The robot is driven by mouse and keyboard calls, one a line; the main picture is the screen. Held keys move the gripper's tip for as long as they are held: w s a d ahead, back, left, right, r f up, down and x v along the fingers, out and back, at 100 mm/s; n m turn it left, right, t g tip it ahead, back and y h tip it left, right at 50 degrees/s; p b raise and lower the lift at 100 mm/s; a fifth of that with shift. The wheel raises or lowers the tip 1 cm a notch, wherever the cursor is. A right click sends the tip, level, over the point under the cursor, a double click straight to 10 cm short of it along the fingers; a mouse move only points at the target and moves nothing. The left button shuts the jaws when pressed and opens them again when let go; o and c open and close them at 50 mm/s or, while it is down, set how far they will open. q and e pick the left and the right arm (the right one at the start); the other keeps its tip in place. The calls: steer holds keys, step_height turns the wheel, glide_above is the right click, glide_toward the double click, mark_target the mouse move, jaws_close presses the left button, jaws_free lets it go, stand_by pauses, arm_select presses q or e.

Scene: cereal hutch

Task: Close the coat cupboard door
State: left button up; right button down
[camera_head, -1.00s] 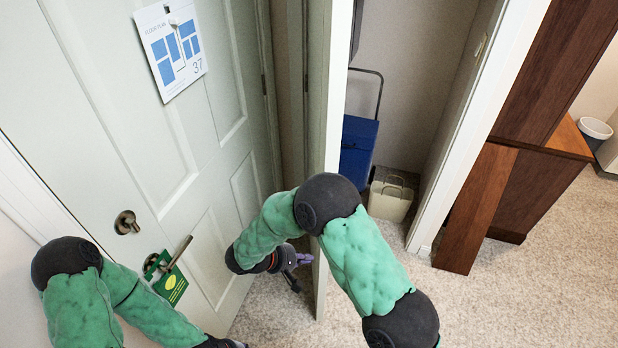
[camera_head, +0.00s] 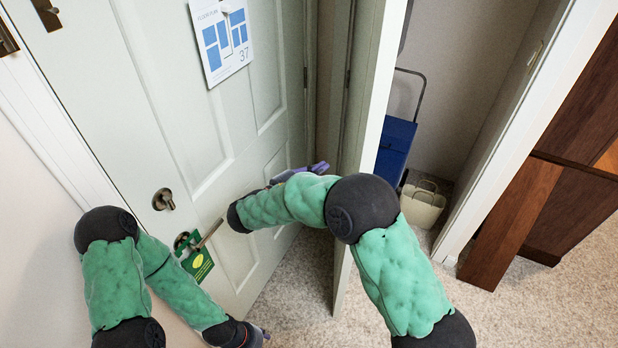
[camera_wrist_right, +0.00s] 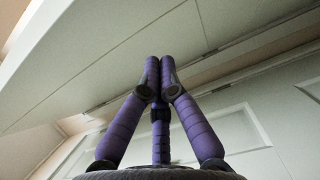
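The coat cupboard door (camera_head: 385,85) stands open, seen nearly edge-on in the head view. My right gripper (camera_head: 320,167) is on its left side, between it and the panelled front door (camera_head: 185,120). In the right wrist view its purple fingers meet at the tips (camera_wrist_right: 160,68), with nothing visible between them. A pale flat panel, apparently the cupboard door (camera_wrist_right: 95,55), lies beyond the fingers; I cannot tell whether they touch it. My left gripper (camera_head: 262,335) is low by the front door, and its fingers are too small to judge.
The open cupboard holds a blue cart (camera_head: 396,145) and a cream bag (camera_head: 422,203). Its white frame (camera_head: 500,165) stands to the right, beside brown wooden furniture (camera_head: 510,225). A green tag (camera_head: 198,264) hangs at the front door's handle (camera_head: 207,235).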

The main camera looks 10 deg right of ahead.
mark_target(356, 156)
steer(key=d, duration=0.2)
steer(key=d+b, duration=0.1)
steer(key=d, duration=0.1)
steer(key=w+d, duration=0.1)
steer(key=d, duration=0.2)
steer(key=shift+w, duration=0.1)
